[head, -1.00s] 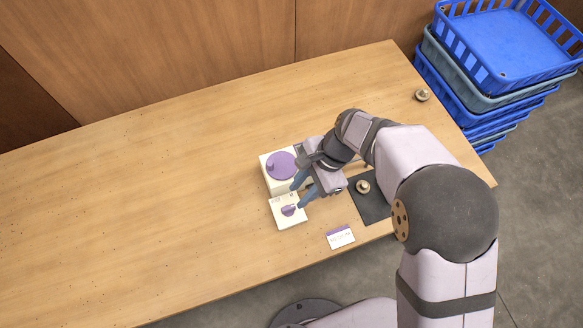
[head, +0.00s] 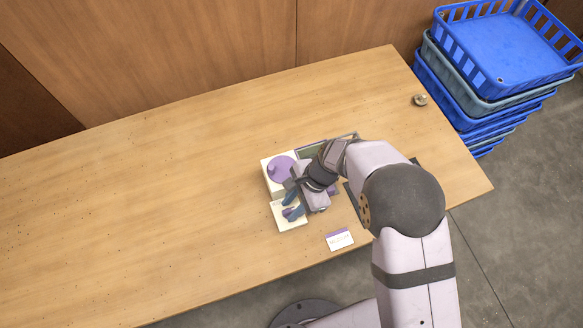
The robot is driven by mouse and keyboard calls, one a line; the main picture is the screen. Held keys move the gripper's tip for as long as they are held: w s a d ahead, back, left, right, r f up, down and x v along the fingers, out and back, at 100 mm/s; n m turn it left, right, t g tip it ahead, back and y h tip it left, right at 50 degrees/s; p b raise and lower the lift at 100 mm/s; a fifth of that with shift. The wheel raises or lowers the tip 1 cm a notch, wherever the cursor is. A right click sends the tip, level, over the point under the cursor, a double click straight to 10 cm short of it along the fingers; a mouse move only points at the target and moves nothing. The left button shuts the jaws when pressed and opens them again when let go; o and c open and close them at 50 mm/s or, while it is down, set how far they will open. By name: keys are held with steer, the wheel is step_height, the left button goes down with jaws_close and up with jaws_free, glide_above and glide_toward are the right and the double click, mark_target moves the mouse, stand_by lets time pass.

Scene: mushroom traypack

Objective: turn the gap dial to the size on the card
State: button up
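A low white box with a purple dial knob (head: 287,212) sits near the table's front, in front of a larger white box (head: 268,181) with a purple disc (head: 281,168) on top. My gripper (head: 291,206) is over the low box, its two blue-grey fingers at the knob and partly covering it. Whether they press on the knob is too small to tell. The card (head: 340,239), white with a purple band, lies on the table to the right of the low box. Its writing is too small to read.
A mushroom (head: 420,100) lies near the table's right edge. A dark mat (head: 353,197) and a grey-green tray (head: 343,139) are mostly hidden by my arm. Stacked blue and grey crates (head: 490,85) stand right of the table (head: 130,210), whose left side is clear.

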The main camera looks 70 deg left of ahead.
steer(key=shift+f, duration=0.1)
jaws_close()
